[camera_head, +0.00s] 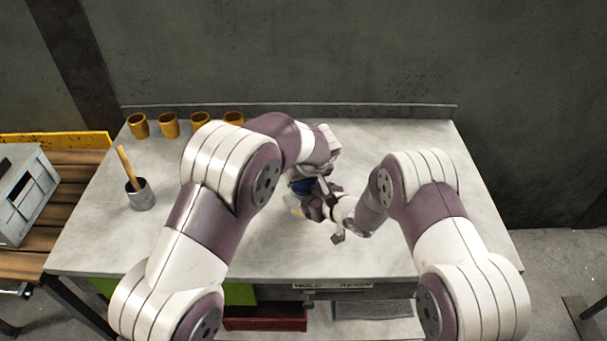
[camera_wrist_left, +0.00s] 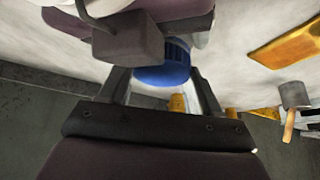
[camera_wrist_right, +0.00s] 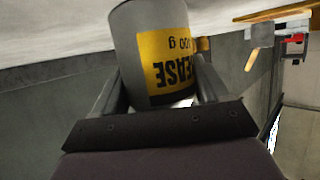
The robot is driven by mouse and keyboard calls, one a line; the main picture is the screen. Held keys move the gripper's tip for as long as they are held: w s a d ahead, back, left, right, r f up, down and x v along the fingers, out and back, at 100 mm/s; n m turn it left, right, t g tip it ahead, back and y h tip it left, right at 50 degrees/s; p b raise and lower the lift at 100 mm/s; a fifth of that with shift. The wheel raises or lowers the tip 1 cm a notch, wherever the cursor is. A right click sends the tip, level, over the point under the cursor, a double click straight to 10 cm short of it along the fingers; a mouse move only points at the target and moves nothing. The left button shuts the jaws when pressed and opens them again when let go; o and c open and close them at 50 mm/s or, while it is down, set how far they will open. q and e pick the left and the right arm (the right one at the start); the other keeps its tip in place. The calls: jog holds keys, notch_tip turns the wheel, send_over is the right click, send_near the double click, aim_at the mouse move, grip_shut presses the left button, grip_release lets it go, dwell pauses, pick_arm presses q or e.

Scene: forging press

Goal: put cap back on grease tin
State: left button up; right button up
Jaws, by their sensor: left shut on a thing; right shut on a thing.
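My left gripper (camera_wrist_left: 163,90) is shut on the blue ribbed cap (camera_wrist_left: 165,68), which sits between its fingers in the left wrist view. My right gripper (camera_wrist_right: 160,90) is shut on the grease tin (camera_wrist_right: 130,35), a grey cylinder with a yellow label, in the right wrist view. A dark block in front of the cap partly hides it in the left wrist view. In the head view a blue patch of the cap (camera_head: 301,186) shows between my wrists, close together over the bench. My wrists hide most of the tin there, and I cannot tell whether cap and tin touch.
The grey bench (camera_head: 390,255) is clear to the right and front. Several yellow cups (camera_head: 168,125) stand along its back left. A grey pot (camera_head: 141,196) with a wooden handle in it stands at the left. A grey box (camera_head: 28,205) rests on planks beside the bench.

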pick_arm(q)
jog(key=o, duration=1.1)
pick_arm(e)
grip_shut()
pick_arm(q)
jog(key=shift+r, duration=2.25)
jog(key=shift+o, duration=1.2)
pick_arm(e)
jog(key=o, duration=1.5)
grip_release()
pick_arm(q)
jog(key=v, duration=1.2)
